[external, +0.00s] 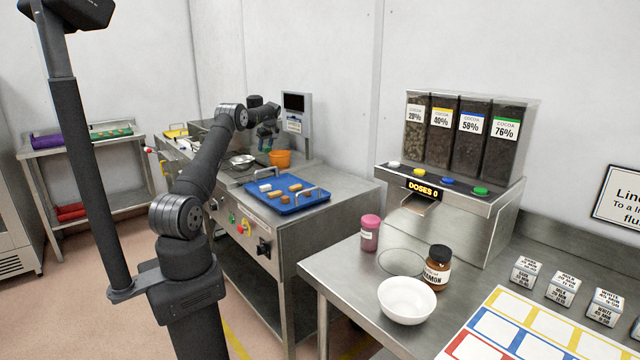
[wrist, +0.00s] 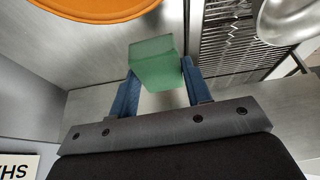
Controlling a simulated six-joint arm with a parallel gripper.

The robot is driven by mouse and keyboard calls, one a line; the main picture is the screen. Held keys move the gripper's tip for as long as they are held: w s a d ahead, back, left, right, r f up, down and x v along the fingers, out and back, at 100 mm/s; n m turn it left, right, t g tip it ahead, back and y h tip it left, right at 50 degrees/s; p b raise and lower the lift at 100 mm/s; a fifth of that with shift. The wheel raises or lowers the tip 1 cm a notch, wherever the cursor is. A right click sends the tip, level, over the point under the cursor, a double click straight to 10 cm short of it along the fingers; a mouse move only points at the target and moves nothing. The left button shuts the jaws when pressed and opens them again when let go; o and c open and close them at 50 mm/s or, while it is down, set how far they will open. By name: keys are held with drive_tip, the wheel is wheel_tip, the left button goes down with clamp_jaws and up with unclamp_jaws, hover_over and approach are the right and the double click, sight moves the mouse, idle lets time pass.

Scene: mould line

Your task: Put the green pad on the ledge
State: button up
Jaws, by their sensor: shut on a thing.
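The green pad (wrist: 155,62) is a pale green block in the wrist view. It sits between the two blue fingers of my gripper (wrist: 160,82), which is shut on it. In the external view my gripper (external: 267,134) is at the far end of the steel machine, above and just behind the orange bowl. The pad is too small to make out clearly there. The steel surface (wrist: 95,110) lies below my gripper in the wrist view. I cannot tell for sure which part of the machine is the ledge.
The orange bowl (external: 280,158) is close to my gripper and shows at the wrist view's top left (wrist: 95,8). A round metal bowl (external: 242,161) and a slatted grate (wrist: 228,35) are nearby. A screen (external: 296,105) stands behind. A blue tray (external: 300,208) holds several bars.

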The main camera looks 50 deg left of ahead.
drive_tip(key=shift+f, duration=2.2)
drive_tip(key=shift+f, duration=0.15)
drive_tip(key=o, duration=0.7)
drive_tip(key=shift+c, duration=0.2)
drive_tip(key=v, duration=1.2)
